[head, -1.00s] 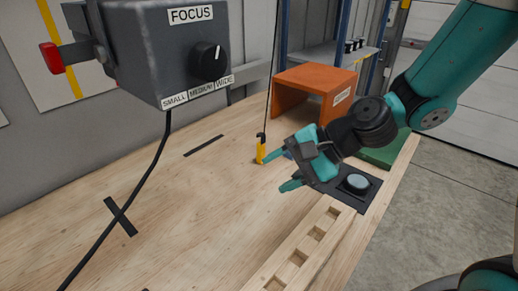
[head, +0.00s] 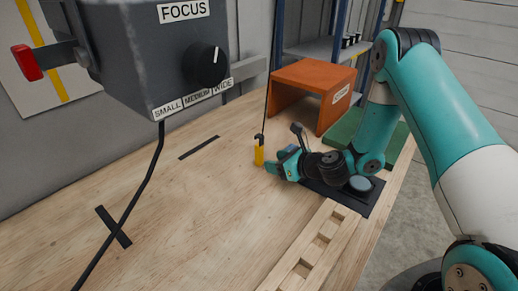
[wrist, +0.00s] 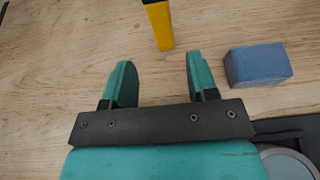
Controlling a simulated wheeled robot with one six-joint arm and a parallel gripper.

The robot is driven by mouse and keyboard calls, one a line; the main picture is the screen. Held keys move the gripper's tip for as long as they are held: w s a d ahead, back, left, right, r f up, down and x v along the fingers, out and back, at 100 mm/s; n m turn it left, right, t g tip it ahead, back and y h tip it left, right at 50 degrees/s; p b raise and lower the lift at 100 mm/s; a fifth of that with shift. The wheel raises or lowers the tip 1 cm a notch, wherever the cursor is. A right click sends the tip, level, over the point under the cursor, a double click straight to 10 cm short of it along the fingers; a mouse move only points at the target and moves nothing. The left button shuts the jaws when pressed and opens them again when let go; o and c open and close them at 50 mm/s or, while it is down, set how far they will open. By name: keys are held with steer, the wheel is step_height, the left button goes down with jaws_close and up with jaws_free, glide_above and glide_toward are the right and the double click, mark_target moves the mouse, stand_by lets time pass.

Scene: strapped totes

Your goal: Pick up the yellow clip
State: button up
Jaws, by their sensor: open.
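The yellow clip (head: 259,154) hangs on a thin dark cord at the middle of the wooden table, close to the tabletop. It also shows in the wrist view (wrist: 161,27), beyond the fingertips and roughly in line with the gap between them. Its black top is cut off by the picture's upper edge. My gripper (head: 273,160) is just right of the clip in the head view, low over the table. In the wrist view my gripper (wrist: 158,62) has its two teal fingers apart, with nothing between them.
A blue block (wrist: 258,65) lies right of my fingers. A dark plate with a round button (head: 360,184) is beneath my wrist. A slotted wooden rail (head: 315,246) lies in front, an orange stand (head: 305,77) behind. The grey focus box (head: 130,60) overhangs the left; the table's left is mostly clear.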

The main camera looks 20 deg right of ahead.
mark_target(262, 157)
steer(key=shift+x, duration=1.05)
steer(key=shift+w+a+p, duration=0.3)
steer(key=shift+w+p, duration=0.2)
steer(key=p+x, duration=0.1)
steer(key=x, duration=0.2)
steer(key=shift+w+p, duration=0.3)
steer(key=shift+w, duration=0.05)
steer(key=shift+w+a+f, duration=0.2)
steer(key=shift+w+f, duration=0.05)
steer(key=shift+w, duration=0.1)
jaws_close()
